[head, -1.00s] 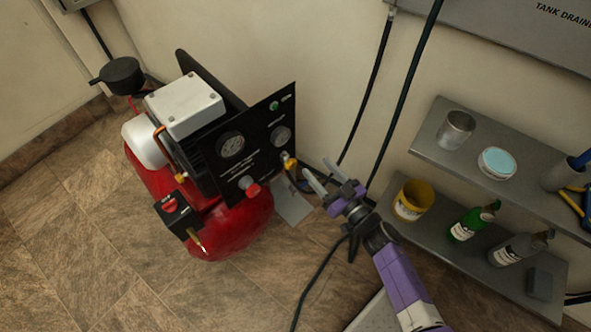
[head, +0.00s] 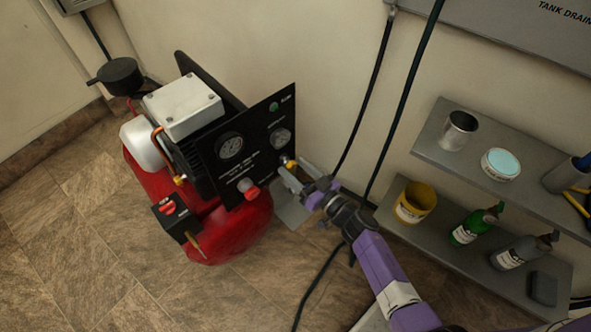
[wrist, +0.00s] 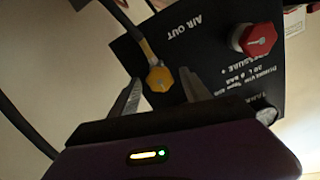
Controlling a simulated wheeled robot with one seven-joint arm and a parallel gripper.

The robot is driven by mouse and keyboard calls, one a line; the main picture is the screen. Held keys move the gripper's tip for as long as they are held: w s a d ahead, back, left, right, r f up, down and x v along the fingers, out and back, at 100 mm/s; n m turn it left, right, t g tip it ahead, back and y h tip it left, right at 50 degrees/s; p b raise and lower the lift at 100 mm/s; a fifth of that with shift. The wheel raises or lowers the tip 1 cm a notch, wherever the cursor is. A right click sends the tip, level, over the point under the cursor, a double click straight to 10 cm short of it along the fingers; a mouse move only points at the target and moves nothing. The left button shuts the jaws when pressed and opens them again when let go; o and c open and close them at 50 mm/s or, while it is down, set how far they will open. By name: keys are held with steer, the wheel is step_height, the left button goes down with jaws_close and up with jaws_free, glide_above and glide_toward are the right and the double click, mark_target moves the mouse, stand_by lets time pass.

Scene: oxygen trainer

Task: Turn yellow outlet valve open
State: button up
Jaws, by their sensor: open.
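The yellow outlet valve (head: 290,163) sits at the right edge of the black control panel (head: 250,135) on the red compressor. In the wrist view the yellow valve (wrist: 158,77) is below the "AIR OUT" label, with a dark hose leading from it. My gripper (head: 293,177) is open at the valve. In the wrist view its two fingers (wrist: 158,92) stand on either side of the valve, with the valve between or just beyond their tips. I cannot tell whether they touch it. In the head view the fingers partly cover the hose fitting.
A red knob (wrist: 257,40) is on the same panel, beside the valve; it also shows in the head view (head: 250,192). The red tank (head: 232,235) is below. Shelves (head: 440,215) with a yellow can and bottles stand right of my arm. Dark hoses hang along the wall.

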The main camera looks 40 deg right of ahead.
steer(key=shift+c, duration=0.2)
jaws_close()
